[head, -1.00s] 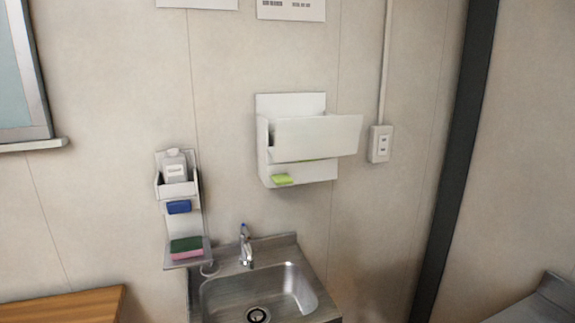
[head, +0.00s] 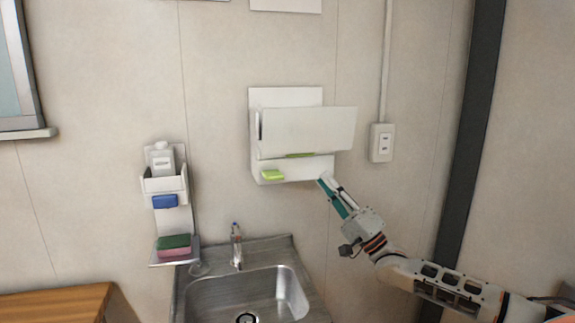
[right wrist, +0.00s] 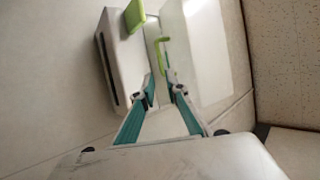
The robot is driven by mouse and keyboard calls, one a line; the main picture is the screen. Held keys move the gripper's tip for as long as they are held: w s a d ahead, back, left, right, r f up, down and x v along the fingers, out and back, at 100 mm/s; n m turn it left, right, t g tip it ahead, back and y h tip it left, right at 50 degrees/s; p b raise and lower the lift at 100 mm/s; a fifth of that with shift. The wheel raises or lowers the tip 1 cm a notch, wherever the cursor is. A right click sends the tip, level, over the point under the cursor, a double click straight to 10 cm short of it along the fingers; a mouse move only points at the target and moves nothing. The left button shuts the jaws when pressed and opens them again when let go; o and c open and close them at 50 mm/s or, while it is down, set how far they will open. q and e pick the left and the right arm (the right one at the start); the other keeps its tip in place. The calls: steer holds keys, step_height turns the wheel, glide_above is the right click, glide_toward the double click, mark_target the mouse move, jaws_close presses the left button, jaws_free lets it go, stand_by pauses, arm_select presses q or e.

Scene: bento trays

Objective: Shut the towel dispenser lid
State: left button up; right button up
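The white towel dispenser (head: 263,165) is mounted on the wall above the sink. Its lid (head: 305,132), a broad pale panel, stands open, tilted out from the body and covering much of it. The lid also shows in the right wrist view (right wrist: 200,45), beside the dispenser body (right wrist: 115,55). My right gripper (head: 325,181) is just below the dispenser's lower right corner in the head view. In the right wrist view its fingers (right wrist: 163,86) are apart by a narrow gap with nothing between them, pointing at the dispenser's underside. My left gripper is not in view.
A green piece (head: 273,174) sits at the dispenser's lower left. A wall shelf (head: 165,186) with a bottle and sponges hangs to the left. The sink (head: 250,292) and its tap (head: 236,245) are below. An outlet (head: 382,143) is on the right.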

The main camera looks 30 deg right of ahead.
steer(key=p+x, duration=0.1)
steer(key=x, duration=0.5)
steer(key=shift+s+d+r, duration=0.1)
steer(key=shift+s, duration=0.05)
steer(key=shift+w+r, duration=0.4)
steer(key=shift+w, duration=0.15)
steer(key=shift+w+a+r, duration=0.1)
steer(key=shift+w+a, duration=0.15)
jaws_close()
